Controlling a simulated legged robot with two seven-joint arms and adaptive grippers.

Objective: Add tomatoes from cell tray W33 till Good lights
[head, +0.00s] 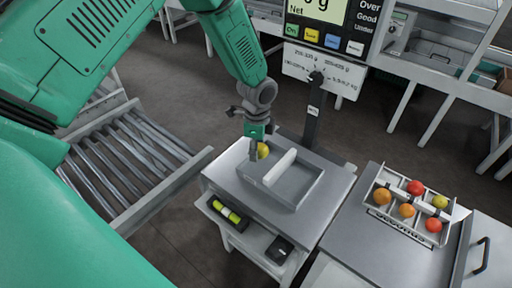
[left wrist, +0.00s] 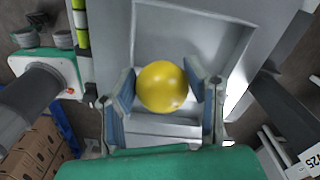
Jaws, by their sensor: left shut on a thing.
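My left gripper (head: 260,146) is shut on a yellow tomato (head: 263,151) above the back left part of the grey weighing pan (head: 298,187). The left wrist view shows the tomato (left wrist: 162,87) between both fingers, with the pan (left wrist: 190,35) behind it. A white divider crosses the pan, and I see no tomato in it. A white cell tray (head: 387,214) on the right holds several red, orange and yellow tomatoes in separate cells. Its lettering is too small to read surely. The scale display (head: 318,12) is cut off at the top; Over, Good and Under show no clear light. My right gripper is out of view.
The scale stands on a small table (head: 333,196) with a post (head: 312,120) behind the pan. A spirit level (head: 227,211) lies on a lower ledge. A roller conveyor (head: 130,150) is at left. A grey bench top (head: 400,260) carries the cell tray.

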